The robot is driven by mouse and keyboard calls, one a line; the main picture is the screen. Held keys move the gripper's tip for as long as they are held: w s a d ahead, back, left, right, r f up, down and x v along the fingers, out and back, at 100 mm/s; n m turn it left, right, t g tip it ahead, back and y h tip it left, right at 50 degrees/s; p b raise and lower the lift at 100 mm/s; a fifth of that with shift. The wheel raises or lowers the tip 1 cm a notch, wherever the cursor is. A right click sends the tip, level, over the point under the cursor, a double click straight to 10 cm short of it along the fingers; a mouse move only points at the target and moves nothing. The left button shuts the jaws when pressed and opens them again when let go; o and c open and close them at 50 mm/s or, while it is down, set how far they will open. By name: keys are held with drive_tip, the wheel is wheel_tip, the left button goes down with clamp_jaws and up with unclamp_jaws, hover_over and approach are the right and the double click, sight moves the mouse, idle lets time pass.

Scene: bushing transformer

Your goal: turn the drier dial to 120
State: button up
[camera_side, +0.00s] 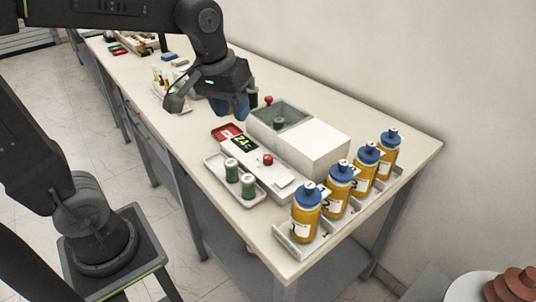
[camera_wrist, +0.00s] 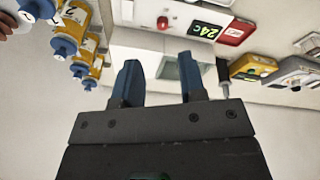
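The drier (camera_side: 318,148) is a white box with a glass-topped chamber (camera_side: 280,118) at its far left. Its lower front ledge carries a green-lit display (camera_side: 244,146) and a red round knob (camera_side: 268,159), which looks like the dial. In the wrist view the display (camera_wrist: 205,30) reads about "24c", and the red knob (camera_wrist: 163,23) is at top centre. I cannot read any dial scale. My gripper (camera_side: 231,107) hangs above the table beside the chamber's far end, apart from the knob. In the wrist view its blue fingers (camera_wrist: 158,75) are spread, with nothing between them.
Several yellow bottles with blue caps (camera_side: 307,212) stand in a rack at the right. A tray with two green cylinders (camera_side: 232,171) lies in front of the drier. A red device (camera_side: 226,132) is left of the display. A red-topped post (camera_side: 268,101) stands behind the chamber.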

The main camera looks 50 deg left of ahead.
sight(268, 156)
drive_tip(key=w+a+f+n+g, duration=0.25)
drive_tip(key=w+f+n, duration=0.2)
drive_tip(key=w, duration=0.65)
drive_tip(key=f, duration=1.3)
drive_tip(key=shift+s+d+f, duration=0.25)
drive_tip(key=shift+f, duration=0.15)
drive_tip(key=c, duration=0.7)
drive_tip(key=shift+o, duration=0.2)
